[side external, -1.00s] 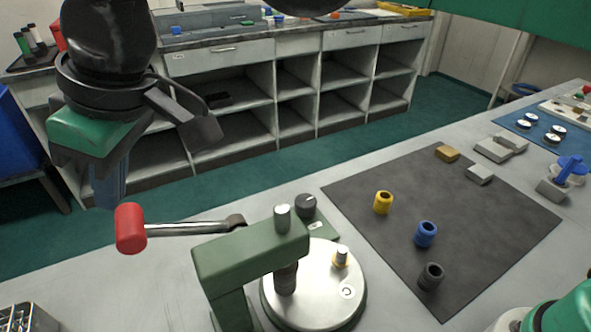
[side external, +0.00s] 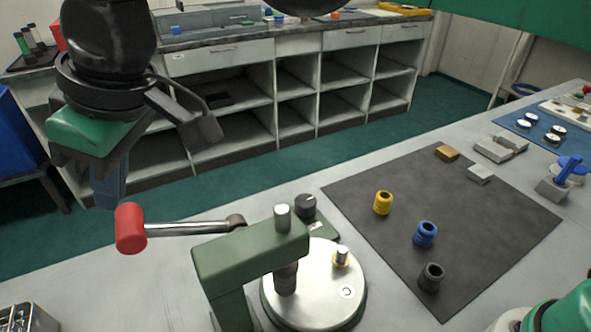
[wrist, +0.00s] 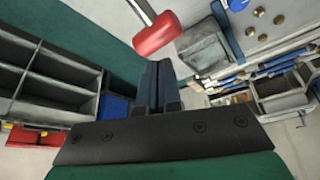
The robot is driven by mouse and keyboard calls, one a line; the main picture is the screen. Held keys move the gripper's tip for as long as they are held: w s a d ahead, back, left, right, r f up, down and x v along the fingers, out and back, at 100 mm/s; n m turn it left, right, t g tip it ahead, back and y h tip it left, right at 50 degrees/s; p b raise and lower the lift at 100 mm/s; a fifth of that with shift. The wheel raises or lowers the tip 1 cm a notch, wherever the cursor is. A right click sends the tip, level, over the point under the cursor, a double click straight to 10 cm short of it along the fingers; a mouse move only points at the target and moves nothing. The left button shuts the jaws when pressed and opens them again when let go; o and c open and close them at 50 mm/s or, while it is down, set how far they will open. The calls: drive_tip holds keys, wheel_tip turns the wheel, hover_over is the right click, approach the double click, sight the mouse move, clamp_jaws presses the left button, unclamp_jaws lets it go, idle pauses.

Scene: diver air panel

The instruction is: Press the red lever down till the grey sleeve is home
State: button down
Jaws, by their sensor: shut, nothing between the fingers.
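The red lever's grip (side external: 130,228) is at the end of a metal rod (side external: 188,228) on the green press (side external: 245,258). The rod lies roughly level. The grip also shows in the wrist view (wrist: 158,36). My gripper (side external: 108,203) is shut and empty, its blue fingers pointing down just above and left of the grip; contact cannot be told. The fingers also show in the wrist view (wrist: 157,72). A grey cylindrical part (side external: 286,280) is under the press arm above the round metal plate (side external: 325,312); I cannot tell whether it is ram or sleeve.
A dark mat (side external: 480,225) at right holds a yellow sleeve (side external: 383,203), a blue sleeve (side external: 425,234), a dark grey sleeve (side external: 431,277) and small blocks. A metal rack (side external: 25,318) is at lower left.

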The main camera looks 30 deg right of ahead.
sight(122, 222)
drive_tip(key=shift+f, duration=0.2)
drive_tip(key=shift+f, duration=1.2)
drive_tip(key=shift+a+f, duration=0.25)
drive_tip(key=shift+f, duration=0.55)
drive_tip(key=shift+a+f, duration=0.15)
drive_tip(key=shift+f, duration=0.5)
idle(0.4)
